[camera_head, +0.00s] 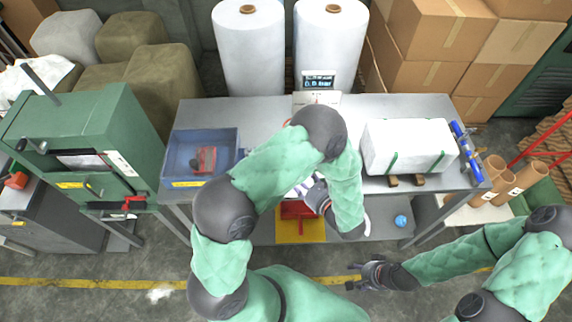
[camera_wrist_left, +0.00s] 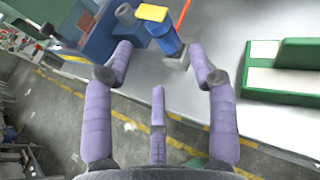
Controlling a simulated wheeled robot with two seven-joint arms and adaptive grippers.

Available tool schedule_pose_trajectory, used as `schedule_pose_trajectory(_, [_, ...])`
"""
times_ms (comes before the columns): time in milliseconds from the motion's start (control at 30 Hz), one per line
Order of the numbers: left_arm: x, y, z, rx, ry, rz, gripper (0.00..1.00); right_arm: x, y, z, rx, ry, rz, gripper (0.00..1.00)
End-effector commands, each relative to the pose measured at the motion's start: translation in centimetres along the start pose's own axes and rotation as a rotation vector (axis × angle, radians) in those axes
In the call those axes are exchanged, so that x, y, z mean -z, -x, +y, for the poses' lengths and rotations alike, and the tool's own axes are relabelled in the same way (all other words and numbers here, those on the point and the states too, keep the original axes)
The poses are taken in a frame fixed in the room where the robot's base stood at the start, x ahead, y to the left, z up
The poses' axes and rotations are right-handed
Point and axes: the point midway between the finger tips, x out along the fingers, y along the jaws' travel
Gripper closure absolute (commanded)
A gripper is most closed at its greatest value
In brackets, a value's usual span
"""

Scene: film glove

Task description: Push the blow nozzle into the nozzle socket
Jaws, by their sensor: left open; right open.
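My left arm reaches over the table, and its gripper (camera_head: 314,192) is partly hidden behind the arm at the table's front edge. In the left wrist view its purple fingers (camera_wrist_left: 160,75) are spread open. A unit with a small display (camera_head: 318,80) stands at the table's back. My right gripper (camera_head: 362,275) is open and empty, low in front of the table.
A blue bin (camera_head: 174,168) with a red part (camera_head: 205,158) stands at the table's left.

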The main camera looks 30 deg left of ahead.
Motion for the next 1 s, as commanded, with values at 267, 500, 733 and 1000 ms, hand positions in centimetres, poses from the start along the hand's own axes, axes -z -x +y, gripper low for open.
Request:
schedule_pose_trajectory(267, [0.1,-3.6,0.1,-0.004,-0.001,0.003,0.43,0.0,-0.1,0.0,0.0,0.0,0.0,0.46])
schedule_pose_trajectory(500, [0.2,-5.0,0.2,-0.006,-0.002,0.003,0.43,0.0,-0.1,0.0,0.0,0.0,0.0,0.46])
schedule_pose_trajectory(733, [0.3,-8.0,0.2,-0.007,0.0,0.003,0.43,0.0,-0.1,0.0,0.0,0.0,0.0,0.46])
schedule_pose_trajectory(1000, [0.3,-9.4,0.1,-0.003,-0.001,0.003,0.43,0.0,-0.1,0.0,0.0,0.0,0.0,0.46])
